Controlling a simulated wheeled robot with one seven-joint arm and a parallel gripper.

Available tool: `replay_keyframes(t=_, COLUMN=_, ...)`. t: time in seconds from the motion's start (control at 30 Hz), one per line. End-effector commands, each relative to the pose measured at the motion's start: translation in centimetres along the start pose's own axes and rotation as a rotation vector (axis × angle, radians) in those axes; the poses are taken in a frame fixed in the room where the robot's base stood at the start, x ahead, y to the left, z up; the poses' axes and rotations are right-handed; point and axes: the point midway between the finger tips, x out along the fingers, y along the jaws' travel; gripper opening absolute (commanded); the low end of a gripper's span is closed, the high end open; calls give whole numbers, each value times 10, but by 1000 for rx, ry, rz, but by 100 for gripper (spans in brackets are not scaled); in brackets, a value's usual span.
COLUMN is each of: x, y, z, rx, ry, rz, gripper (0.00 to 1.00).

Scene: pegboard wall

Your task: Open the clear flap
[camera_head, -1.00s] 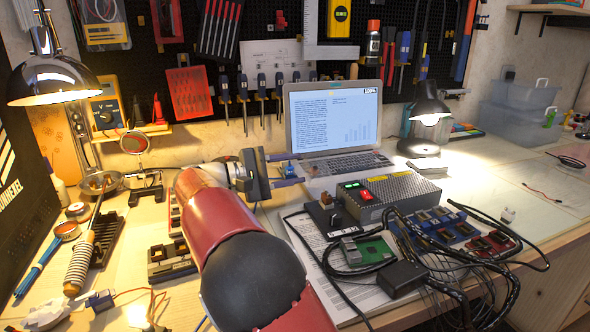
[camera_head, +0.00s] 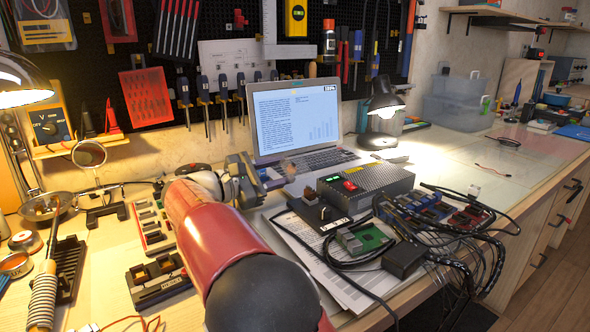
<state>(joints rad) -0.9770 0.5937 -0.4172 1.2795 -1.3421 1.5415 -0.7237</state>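I cannot make out a clear flap for certain. A small black box (camera_head: 318,217) with an orange-brown part on top stands on papers, in front of a grey power unit (camera_head: 366,187) with a red switch and green lights. Any clear cover there is too small to tell. My gripper (camera_head: 266,180) is at the end of my red arm, above the bench in front of the laptop. It is left of the black box and apart from it. Its jaws look spread and empty, though its fingertips are hard to make out against the laptop.
A laptop (camera_head: 296,112) stands open behind my gripper. A green circuit board (camera_head: 364,238), black cables and small modules (camera_head: 440,212) crowd the bench to the right. A lamp (camera_head: 384,105) stands behind. The bench farther right is mostly clear.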

Motion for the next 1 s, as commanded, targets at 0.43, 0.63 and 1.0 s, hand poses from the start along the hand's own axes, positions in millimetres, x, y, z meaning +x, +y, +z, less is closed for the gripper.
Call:
replay_keyframes(t=0.43, x=37, y=0, z=0, rx=2, ry=0, rz=0, gripper=38)
replay_keyframes(t=0.63, x=37, y=0, z=0, rx=2, ry=0, rz=0, gripper=32)
replay_keyframes(t=1.0, x=37, y=0, z=1, rx=19, ry=0, rz=1, gripper=0)
